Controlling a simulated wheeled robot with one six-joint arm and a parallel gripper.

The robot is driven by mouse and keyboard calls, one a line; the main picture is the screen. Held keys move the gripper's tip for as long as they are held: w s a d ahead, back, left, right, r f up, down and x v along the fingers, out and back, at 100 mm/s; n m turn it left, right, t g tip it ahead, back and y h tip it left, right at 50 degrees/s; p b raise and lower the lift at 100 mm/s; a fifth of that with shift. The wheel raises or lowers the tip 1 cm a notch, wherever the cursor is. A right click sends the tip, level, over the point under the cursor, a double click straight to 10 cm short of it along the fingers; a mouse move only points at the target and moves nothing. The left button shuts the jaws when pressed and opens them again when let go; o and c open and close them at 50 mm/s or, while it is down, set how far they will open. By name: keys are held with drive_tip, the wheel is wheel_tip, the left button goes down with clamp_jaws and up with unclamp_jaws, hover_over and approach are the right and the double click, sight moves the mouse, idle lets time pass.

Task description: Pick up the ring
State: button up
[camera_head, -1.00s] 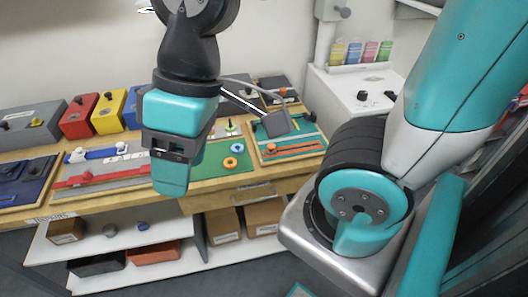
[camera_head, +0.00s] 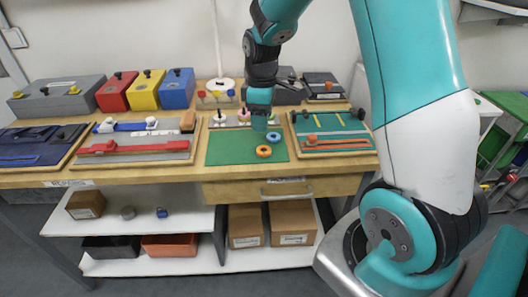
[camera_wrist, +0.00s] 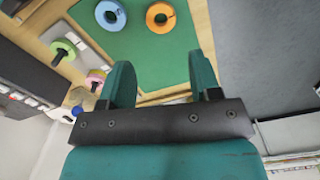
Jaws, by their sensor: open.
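An orange ring (camera_head: 257,152) lies flat on the green mat (camera_head: 225,148). A blue ring (camera_head: 273,133) lies just behind it on the same mat. In the wrist view the orange ring (camera_wrist: 151,17) and the blue ring (camera_wrist: 100,15) are side by side at the top, beyond my fingertips. My gripper (camera_head: 260,121) points down over the back part of the mat, close to the blue ring. In the wrist view its two teal fingers (camera_wrist: 162,78) are apart with nothing between them. How high the fingertips are above the mat is hard to tell.
Behind the mat is a grey stand with pegs; a pink ring (camera_wrist: 95,75) and a yellow-green ring (camera_wrist: 62,47) are on it. Trays with tools flank the mat on both sides. Red (camera_head: 118,95), yellow and blue boxes stand at the back left. The mat's front left is clear.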

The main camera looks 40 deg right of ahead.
sight(264, 146)
wheel_tip(264, 146, down, 4)
drive_tip(key=shift+r, duration=0.1)
drive_tip(key=shift+s+d+f+p, duration=0.1)
drive_tip(key=shift+s+f+p, duration=0.1)
drive_tip(key=shift+f, duration=1.2)
drive_tip(key=shift+s+f+p, duration=0.1)
drive_tip(key=shift+f+p, duration=0.1)
drive_tip(key=shift+f, duration=1.2)
drive_tip(key=c, duration=0.7)
